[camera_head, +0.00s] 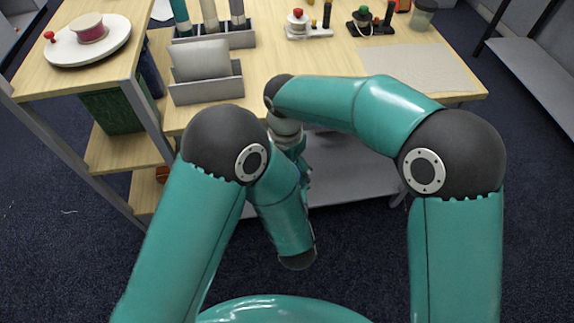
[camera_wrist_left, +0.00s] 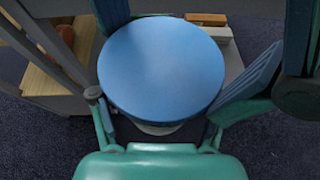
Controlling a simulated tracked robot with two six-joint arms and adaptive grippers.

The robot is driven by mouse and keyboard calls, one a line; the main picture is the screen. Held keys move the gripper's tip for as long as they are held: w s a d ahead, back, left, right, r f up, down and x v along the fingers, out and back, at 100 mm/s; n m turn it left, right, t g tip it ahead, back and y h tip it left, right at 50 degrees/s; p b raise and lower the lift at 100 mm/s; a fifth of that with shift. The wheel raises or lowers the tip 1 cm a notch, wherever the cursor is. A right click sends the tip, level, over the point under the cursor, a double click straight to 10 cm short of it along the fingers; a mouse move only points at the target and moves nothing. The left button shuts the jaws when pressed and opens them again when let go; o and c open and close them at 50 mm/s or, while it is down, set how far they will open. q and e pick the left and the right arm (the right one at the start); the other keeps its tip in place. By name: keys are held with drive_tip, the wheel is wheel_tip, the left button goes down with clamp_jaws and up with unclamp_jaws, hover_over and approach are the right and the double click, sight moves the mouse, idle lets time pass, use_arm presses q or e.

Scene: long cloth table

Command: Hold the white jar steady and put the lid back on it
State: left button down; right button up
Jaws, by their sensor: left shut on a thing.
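A blue round lid (camera_wrist_left: 162,68) fills the middle of the left wrist view, seen from above. A pale rim of the white jar (camera_wrist_left: 160,129) shows just under its near edge. Whether the lid is seated or held just above cannot be told. My left gripper (camera_wrist_left: 165,112) is shut on the jar, with finger parts on both sides below the lid. In the head view my forearm hides the jar and lid. My right gripper (camera_head: 300,172) points down at the table's front edge, partly hidden behind my left arm; its fingertips are not clear.
A shelf frame (camera_head: 108,172) stands left. My two arms cross closely near the table's front edge.

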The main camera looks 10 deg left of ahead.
drive_tip(key=c, duration=0.6)
drive_tip(key=shift+o, duration=0.2)
drive_tip(key=m, duration=0.3)
drive_tip(key=shift+f, duration=0.1)
drive_tip(key=o, duration=1.1)
drive_tip(key=shift+r, duration=0.2)
drive_tip(key=shift+r, duration=2.2)
